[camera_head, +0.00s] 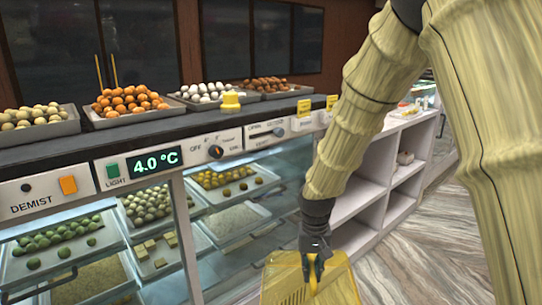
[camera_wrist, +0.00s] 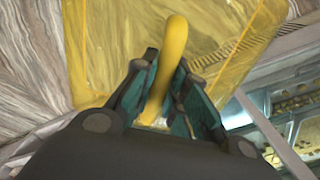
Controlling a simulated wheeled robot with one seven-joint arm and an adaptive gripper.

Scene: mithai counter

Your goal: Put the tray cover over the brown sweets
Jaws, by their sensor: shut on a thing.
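The brown sweets (camera_head: 268,84) lie piled on a metal tray (camera_head: 290,93), the rightmost on the dark counter top. My gripper (camera_head: 316,268) hangs low in front of the counter, right of the glass case. It is shut on the handle of a see-through yellow tray cover (camera_head: 340,284), whose lower part runs out of the head view. In the wrist view, the yellow handle (camera_wrist: 172,50) stands between the fingers of my gripper (camera_wrist: 165,90), with the cover (camera_wrist: 110,40) beyond. The cover is well below and apart from the brown sweets.
Trays of white sweets (camera_head: 205,89), orange sweets (camera_head: 128,99) and pale sweets (camera_head: 35,115) stand to the left. A small yellow object (camera_head: 230,100) sits at the white sweets' tray front. White shelves (camera_head: 372,197) stand at right; marble floor (camera_head: 420,250) lies open.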

